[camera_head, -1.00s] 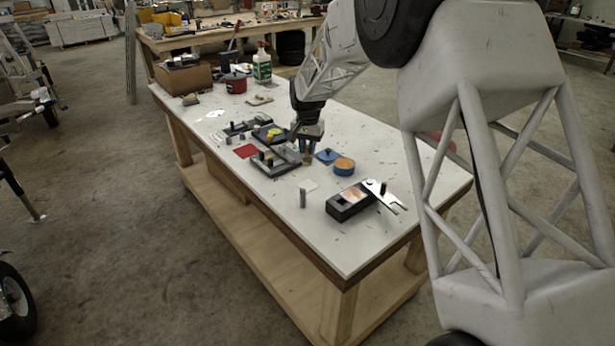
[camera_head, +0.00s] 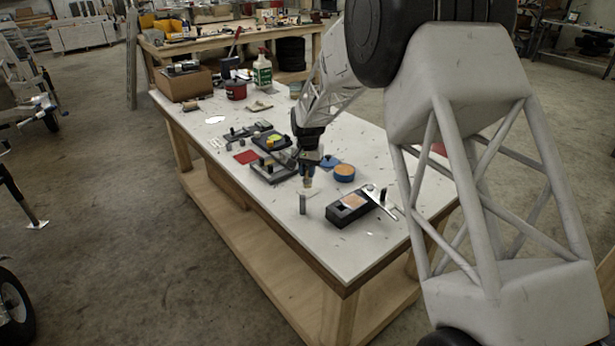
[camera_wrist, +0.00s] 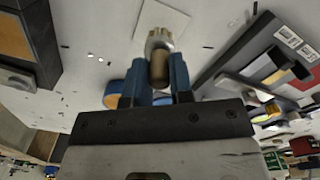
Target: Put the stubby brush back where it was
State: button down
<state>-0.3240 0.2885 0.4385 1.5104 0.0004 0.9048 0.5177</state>
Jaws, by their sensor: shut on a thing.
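My gripper (camera_head: 308,178) is shut on the stubby brush and holds it over the table, near a pale square pad. In the wrist view the stubby brush (camera_wrist: 160,68) is a short brown cylinder between the blue fingers, with a paler, wider end pointing away from me. The pale square pad (camera_wrist: 161,20) lies just beyond that end. In the head view the fingers mostly hide the brush, and the pad (camera_head: 312,191) shows just below them. I cannot tell whether the brush touches the pad.
A black box with an orange top (camera_head: 346,209) and a metal wrench-like tool (camera_head: 381,201) are to the right. A blue-and-orange round (camera_head: 344,173) sits behind. A dark tray (camera_head: 272,171) is to the left.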

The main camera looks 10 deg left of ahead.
aim_at(307, 169)
jog(key=shift+f, duration=1.1)
jog(key=shift+f, duration=0.15)
jog(key=c, duration=1)
grip_release()
notch_tip(307, 169, up, 12)
jog(key=shift+r, duration=0.1)
